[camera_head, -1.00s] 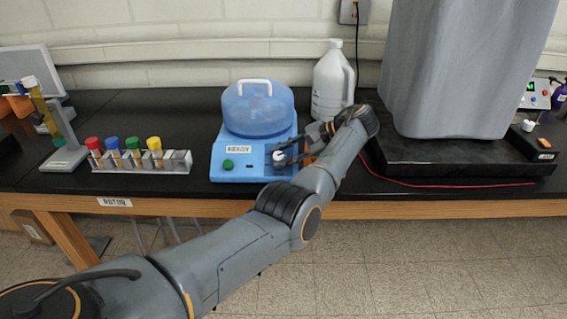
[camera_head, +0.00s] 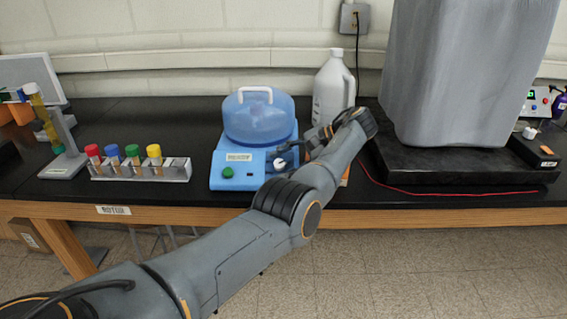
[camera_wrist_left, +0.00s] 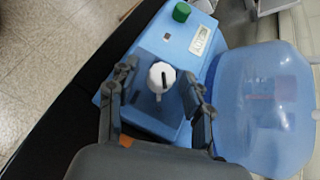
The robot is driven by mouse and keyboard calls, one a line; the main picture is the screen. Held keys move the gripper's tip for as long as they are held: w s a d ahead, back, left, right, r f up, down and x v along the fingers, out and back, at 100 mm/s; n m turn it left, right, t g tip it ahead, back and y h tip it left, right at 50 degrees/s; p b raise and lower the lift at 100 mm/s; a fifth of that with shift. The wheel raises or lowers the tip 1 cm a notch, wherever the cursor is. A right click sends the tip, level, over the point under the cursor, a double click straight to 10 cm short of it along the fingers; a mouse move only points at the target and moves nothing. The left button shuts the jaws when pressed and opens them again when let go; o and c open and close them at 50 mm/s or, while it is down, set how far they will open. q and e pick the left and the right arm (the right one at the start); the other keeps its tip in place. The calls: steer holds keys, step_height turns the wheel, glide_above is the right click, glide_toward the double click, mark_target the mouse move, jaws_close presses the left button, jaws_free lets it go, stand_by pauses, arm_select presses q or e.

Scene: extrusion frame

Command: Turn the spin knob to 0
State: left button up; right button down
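The spin knob (camera_head: 280,163) is white and sits on the front right of a blue centrifuge (camera_head: 238,176) with a clear blue domed lid. In the left wrist view the knob (camera_wrist_left: 162,78) has a dark line across its face; the dial's numbers cannot be read. My left gripper (camera_head: 289,151) is just above and beside the knob in the head view. In the left wrist view its two fingers (camera_wrist_left: 159,73) are spread, one on each side of the knob, with visible gaps. It holds nothing. My right gripper is not in view.
A green button (camera_head: 228,172) and a small label display (camera_head: 239,157) are on the centrifuge front. A rack (camera_head: 140,173) of several capped tubes stands left. A white jug (camera_head: 331,88) stands close behind my left gripper.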

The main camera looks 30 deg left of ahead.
mark_target(283, 161)
arm_select(q)
steer(key=shift+r, duration=0.15)
step_height(283, 161, up, 10)
steer(key=shift+f, duration=0.1)
stand_by(0.4)
stand_by(0.3)
